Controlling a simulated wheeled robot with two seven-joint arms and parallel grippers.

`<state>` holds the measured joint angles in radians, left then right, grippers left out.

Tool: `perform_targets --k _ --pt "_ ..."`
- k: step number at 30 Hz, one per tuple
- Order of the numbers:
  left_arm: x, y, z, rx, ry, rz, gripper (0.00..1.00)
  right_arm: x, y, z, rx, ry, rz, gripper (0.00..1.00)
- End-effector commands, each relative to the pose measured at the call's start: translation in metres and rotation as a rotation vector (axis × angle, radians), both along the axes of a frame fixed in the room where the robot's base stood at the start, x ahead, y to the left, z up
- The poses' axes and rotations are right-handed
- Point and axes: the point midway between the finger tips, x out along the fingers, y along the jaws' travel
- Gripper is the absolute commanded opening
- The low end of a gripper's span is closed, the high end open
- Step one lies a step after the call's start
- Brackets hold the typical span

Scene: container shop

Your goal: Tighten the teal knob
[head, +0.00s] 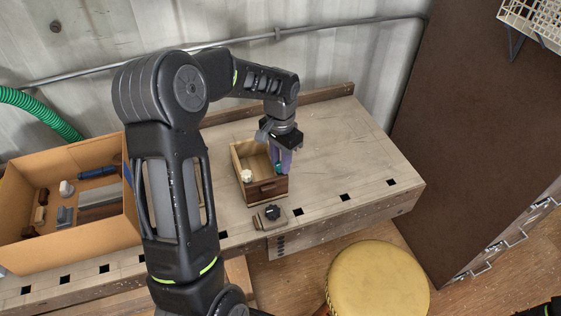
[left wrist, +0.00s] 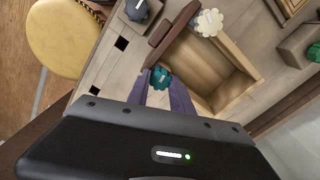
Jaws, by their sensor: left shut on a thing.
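The teal knob (left wrist: 161,76) shows in the left wrist view between the purple fingertips of my left gripper (left wrist: 164,88). In the head view my left gripper (head: 281,160) points down at the right side of an open wooden box (head: 240,155), and a bit of the teal knob (head: 279,168) shows beside its fingers. The gripper is shut on the knob. The fingers and the low angle hide how the knob is seated.
A cream knob (head: 247,177) is at the box's left front corner. A dark knob (head: 272,213) on a small block stands in front. A green knob (left wrist: 315,52) shows in the left wrist view. An orange bin (head: 75,160) with loose parts stands left. The workbench (head: 345,150) is clear on the right.

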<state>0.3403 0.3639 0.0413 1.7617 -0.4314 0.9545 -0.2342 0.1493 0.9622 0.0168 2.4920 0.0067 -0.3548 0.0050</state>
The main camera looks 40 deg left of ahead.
Motion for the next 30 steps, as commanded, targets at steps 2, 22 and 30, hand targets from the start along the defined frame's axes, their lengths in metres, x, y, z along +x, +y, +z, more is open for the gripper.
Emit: perform_targets --k 2,22,30 --pt "0.0007 0.0002 0.0005 0.001 -0.002 -0.071 0.0 0.0001 0.0001 -0.0014 0.001 0.0 0.0 0.36" --pt "0.0008 0.0001 0.0013 0.001 -0.004 -0.503 0.0 0.0006 0.0003 -0.0038 0.001 -0.001 0.001 0.36" --pt "0.0008 0.0001 0.0014 0.001 -0.004 -0.524 0.0 0.0006 0.0002 -0.0039 0.001 -0.001 0.001 0.36"
